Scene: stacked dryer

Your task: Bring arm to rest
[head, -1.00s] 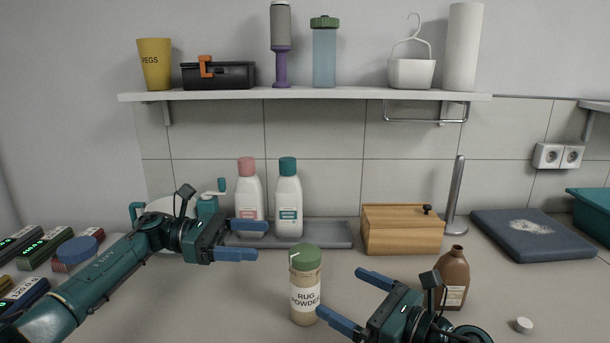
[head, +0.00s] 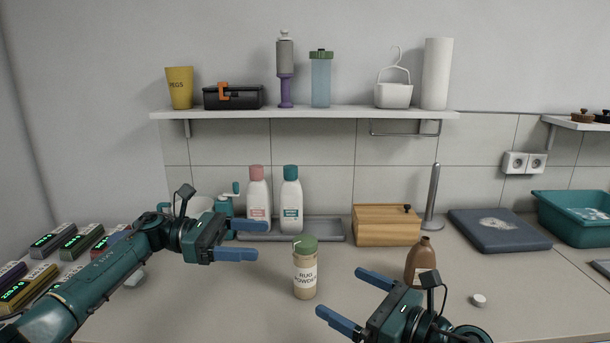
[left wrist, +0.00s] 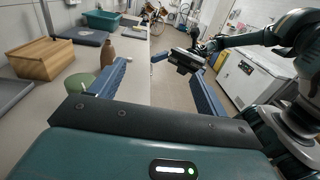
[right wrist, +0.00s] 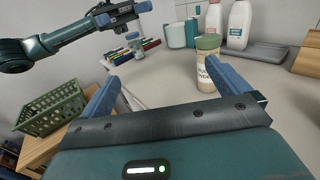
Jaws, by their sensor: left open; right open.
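My left gripper (head: 250,254) is open and empty, held above the counter left of the rug powder jar. Its blue fingers also show in the left wrist view (left wrist: 160,75), spread apart with nothing between them. My right gripper (head: 348,297) is open and empty, at the lower right, in front of the rug powder jar and the brown bottle. In the right wrist view its fingers (right wrist: 165,85) are wide apart. The rug powder jar (head: 305,270) stands upright with a green lid, between the two grippers in the picture and apart from both.
A brown bottle (head: 421,262) and a white cap (head: 479,300) are on the right of the counter. A wooden box (head: 387,228), a grey tray (head: 330,231) and two white bottles stand at the back. Several boxes with displays (head: 30,287) fill the left. The shelf (head: 340,113) is above.

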